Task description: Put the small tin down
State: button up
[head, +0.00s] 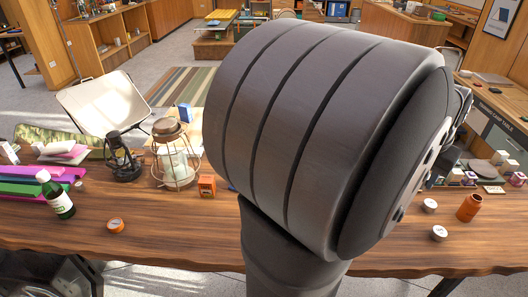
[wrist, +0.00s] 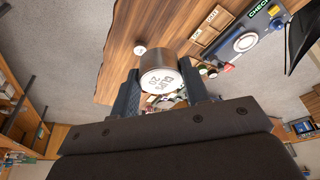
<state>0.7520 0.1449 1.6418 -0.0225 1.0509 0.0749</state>
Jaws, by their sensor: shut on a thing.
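My gripper (wrist: 158,88) is shut on a small round tin (wrist: 162,82) in the wrist view. The tin has a metallic side and a pale end with dark printing, and a dark finger lies on each side of it. The wooden table (wrist: 150,22) shows beyond it; I cannot tell how high the tin is above the surface. In the head view my large dark arm link fills the middle and right, and the gripper and held tin are hidden.
On the table in the head view stand a wire lantern (head: 175,165), a dark lantern (head: 122,160), a green bottle (head: 56,196), an orange box (head: 207,186) and an orange tin (head: 116,226). At right are an orange jar (head: 469,208) and white-topped tins (head: 439,233). The front middle-left is clear.

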jog(key=w+a+r+n+t+y, duration=0.15)
jog(key=w+a+n, duration=0.55)
jog(key=w+a, duration=1.75)
jog(key=w+a+n+y, duration=0.1)
jog(key=w+a+n, duration=0.15)
jog(key=a, duration=1.05)
jog(key=w+a+n+y, duration=0.1)
jog(key=w+a+n, duration=0.15)
jog(key=a, duration=1.05)
jog(key=n+g+y, duration=0.2)
jog(key=n, duration=0.4)
send_over(129, 200)
jog(key=s, duration=0.1)
notch_tip(129, 200, down, 2)
jog(key=shift+t+h, duration=0.25)
jog(key=f, duration=2.8)
jog(key=shift+d+f, duration=0.4)
